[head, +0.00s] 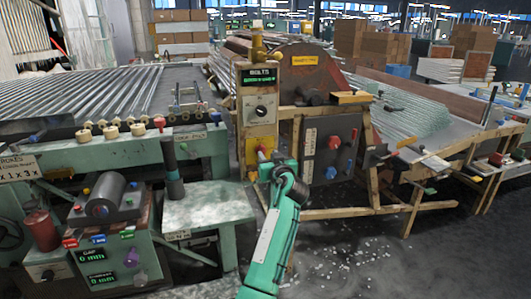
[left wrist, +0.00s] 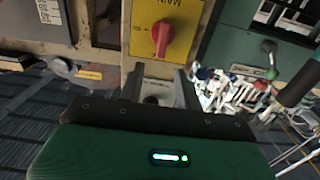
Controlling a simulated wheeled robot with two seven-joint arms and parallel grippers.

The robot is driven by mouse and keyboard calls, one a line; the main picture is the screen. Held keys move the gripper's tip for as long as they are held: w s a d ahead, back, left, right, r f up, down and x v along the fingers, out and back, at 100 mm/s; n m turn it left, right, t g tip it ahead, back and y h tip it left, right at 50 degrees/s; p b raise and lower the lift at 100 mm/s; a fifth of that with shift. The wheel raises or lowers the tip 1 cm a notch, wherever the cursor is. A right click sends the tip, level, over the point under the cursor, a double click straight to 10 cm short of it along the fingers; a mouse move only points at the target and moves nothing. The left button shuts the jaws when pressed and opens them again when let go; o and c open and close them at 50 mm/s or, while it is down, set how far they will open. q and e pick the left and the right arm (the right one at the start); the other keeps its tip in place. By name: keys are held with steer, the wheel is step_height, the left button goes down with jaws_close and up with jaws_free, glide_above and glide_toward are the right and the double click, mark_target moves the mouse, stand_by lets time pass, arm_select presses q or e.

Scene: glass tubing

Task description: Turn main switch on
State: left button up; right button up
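The main switch is a red knob (left wrist: 164,38) on a yellow plate (left wrist: 188,14) lettered MAIN, upside down in the left wrist view. In the head view, the red knob (head: 261,155) shows low on the front of the upright control post. My left gripper (left wrist: 160,84) has its two grey fingers apart, with the knob just beyond their tips in the picture. Nothing is clearly held; I cannot tell whether the fingers touch the plate. In the head view, my green left arm reaches up to the post and its wrist hides most of the gripper. My right gripper is not in view.
The post carries a lit display (head: 259,76) and a black dial (head: 261,111). To its right is a dark panel (head: 330,155) with red and blue knobs on a wooden frame. A green bench (head: 208,203) stands left. Glass bits litter the floor.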

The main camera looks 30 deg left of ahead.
mark_target(263, 148)
arm_select(q)
steer(key=x, duration=0.6)
steer(key=shift+w+a, duration=0.15)
jaws_close()
